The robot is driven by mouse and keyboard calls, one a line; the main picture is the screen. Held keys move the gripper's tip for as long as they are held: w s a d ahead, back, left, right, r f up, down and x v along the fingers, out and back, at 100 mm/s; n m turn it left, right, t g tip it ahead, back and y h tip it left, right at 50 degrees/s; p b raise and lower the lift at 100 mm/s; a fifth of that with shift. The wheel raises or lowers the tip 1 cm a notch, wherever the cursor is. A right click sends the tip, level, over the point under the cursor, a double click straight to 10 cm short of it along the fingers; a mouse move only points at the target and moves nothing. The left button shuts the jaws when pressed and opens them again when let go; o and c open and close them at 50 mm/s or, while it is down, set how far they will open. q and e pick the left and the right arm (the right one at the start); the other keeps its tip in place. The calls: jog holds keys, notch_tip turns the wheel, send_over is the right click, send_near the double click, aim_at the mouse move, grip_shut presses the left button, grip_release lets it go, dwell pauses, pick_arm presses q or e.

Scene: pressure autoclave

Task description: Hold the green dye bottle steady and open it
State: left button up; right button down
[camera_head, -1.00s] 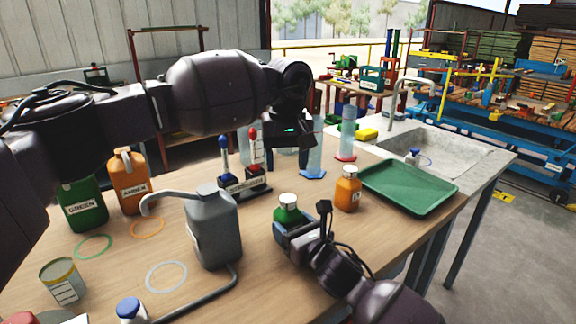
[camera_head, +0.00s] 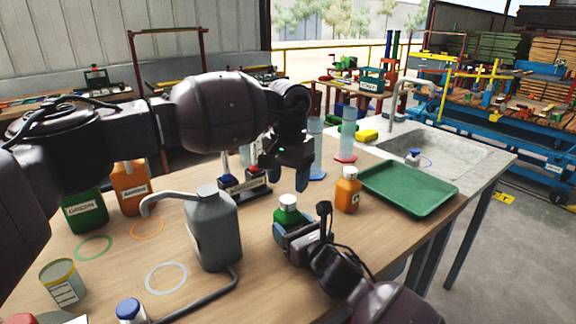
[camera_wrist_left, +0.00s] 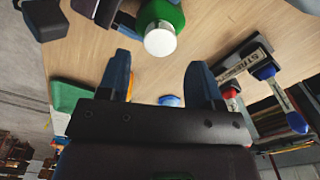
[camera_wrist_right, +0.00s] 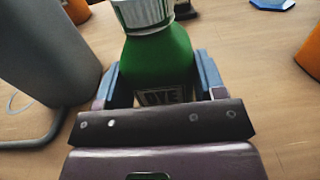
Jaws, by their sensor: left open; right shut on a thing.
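The green dye bottle (camera_head: 287,215) stands upright on the wooden table with its white cap (camera_head: 287,201) on. My right gripper (camera_head: 294,236) is shut around its body; the right wrist view shows the green bottle (camera_wrist_right: 158,65) between the blue fingers, with part of a DYE label visible. My left gripper (camera_head: 286,178) is open and empty, pointing down above and behind the bottle, apart from the cap. In the left wrist view the white cap (camera_wrist_left: 160,40) lies beyond the open fingers, near the top edge.
A grey jug (camera_head: 214,232) with a spout stands left of the bottle. A small orange bottle (camera_head: 347,190) and a green tray (camera_head: 408,188) are at the right. A stirrer stand (camera_head: 245,186) and cylinders (camera_head: 348,135) stand behind. Larger green (camera_head: 85,212) and orange (camera_head: 130,187) containers are at the left.

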aim_at(288, 199)
pick_arm(q)
jog(key=shift+f, duration=2.4)
